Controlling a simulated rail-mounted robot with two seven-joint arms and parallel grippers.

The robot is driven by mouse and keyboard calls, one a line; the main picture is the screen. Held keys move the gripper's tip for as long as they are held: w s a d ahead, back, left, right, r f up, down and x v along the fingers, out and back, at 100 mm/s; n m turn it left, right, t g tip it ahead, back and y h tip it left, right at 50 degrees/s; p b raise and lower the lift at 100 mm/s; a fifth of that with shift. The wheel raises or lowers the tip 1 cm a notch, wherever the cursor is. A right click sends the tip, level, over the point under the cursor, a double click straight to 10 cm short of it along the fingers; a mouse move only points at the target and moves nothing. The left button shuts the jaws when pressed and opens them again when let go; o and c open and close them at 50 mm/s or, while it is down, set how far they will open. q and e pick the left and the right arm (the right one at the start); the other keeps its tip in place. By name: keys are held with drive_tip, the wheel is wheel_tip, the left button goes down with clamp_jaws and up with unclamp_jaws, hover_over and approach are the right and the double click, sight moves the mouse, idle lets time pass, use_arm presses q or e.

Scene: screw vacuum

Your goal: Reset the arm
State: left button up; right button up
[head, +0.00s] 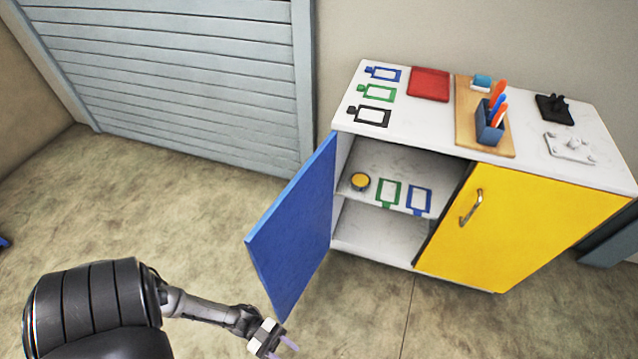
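My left arm comes in from the lower left. Its gripper (284,346) is at the bottom edge of the head view, below the open blue door (292,232). Its two pale fingers look apart with nothing between them, though the tips are small and close to the frame edge. It is clear of the cabinet (352,120). My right arm and gripper are not in view.
The yellow door (520,220) is shut. On top are a red square (430,84), a wooden board (468,100) with a tool holder (489,125), and black and white fixtures.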

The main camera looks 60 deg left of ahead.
use_arm(q)
drive_tip(key=w+a+r+n+t+y, duration=0.1)
drive_tip(key=w+a+r+n+y, duration=0.1)
drive_tip(key=w+y, duration=0.45)
drive_tip(key=w+a+r+n+t+y, duration=0.1)
drive_tip(key=w+n+t+y, duration=0.15)
drive_tip(key=w+y, duration=0.4)
drive_tip(key=a+r+n+g+y, duration=0.2)
drive_tip(key=a+r+g+y, duration=0.2)
drive_tip(key=a+r+y, duration=0.1)
drive_tip(key=s+a+r+n+g+y, duration=0.1)
drive_tip(key=s+a+r+g+y, duration=0.25)
drive_tip(key=s+r, duration=0.4)
drive_tip(key=s+d+f+n+g+h, duration=0.15)
drive_tip(key=d+n+h, duration=0.25)
drive_tip(key=d, duration=0.7)
wheel_tip(320, 180, up, 44)
drive_tip(key=p, duration=4.4)
drive_tip(key=shift+w+f, duration=0.15)
drive_tip(key=shift+f, duration=0.05)
drive_tip(key=shift+y, duration=0.25)
